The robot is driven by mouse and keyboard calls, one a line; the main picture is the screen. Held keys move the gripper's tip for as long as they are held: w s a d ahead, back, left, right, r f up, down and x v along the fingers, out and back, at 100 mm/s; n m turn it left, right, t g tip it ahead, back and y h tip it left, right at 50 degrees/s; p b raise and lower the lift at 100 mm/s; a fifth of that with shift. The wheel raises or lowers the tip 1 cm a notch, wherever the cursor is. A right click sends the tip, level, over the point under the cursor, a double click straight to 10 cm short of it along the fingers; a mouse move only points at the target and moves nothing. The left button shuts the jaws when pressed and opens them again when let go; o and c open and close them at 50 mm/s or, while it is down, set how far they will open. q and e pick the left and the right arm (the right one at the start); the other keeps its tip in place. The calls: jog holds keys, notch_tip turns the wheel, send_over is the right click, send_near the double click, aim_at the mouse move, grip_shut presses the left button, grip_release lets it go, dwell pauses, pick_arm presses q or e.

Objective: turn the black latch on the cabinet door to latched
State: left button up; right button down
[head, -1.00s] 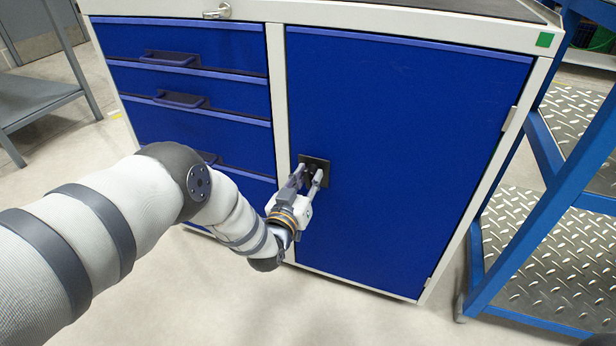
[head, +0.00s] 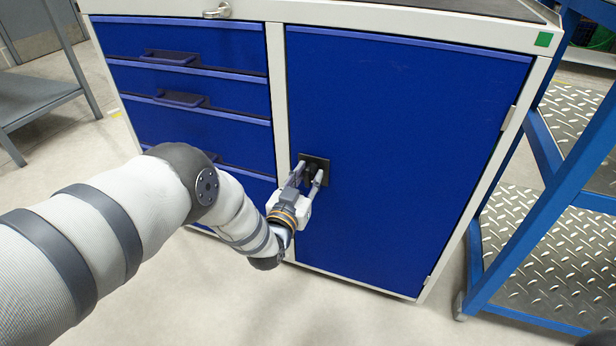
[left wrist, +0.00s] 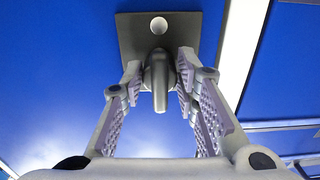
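The black latch (left wrist: 160,85) sits on a dark square plate (left wrist: 133,38) on the blue cabinet door (head: 400,130). In the left wrist view its lever points straight down the picture, below a round pale spot on the plate. In the head view the plate (head: 321,162) is near the door's left edge, and the fingers partly hide the latch. My left gripper (head: 307,175) is at the latch with one finger on each side of the lever. Narrow gaps show between fingers and lever in the left wrist view, so it looks open. My right gripper is not in view.
Blue drawers (head: 190,127) with dark handles are left of the door, past a pale upright frame strip (head: 279,100). A blue-framed rack with metal tread shelves (head: 540,255) stands close on the right. A grey table (head: 30,98) is far left. Floor in front is clear.

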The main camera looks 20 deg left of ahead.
pick_arm(q)
jog(key=shift+o, duration=1.1)
jog(key=s, duration=1.2)
jog(key=shift+a, duration=0.25)
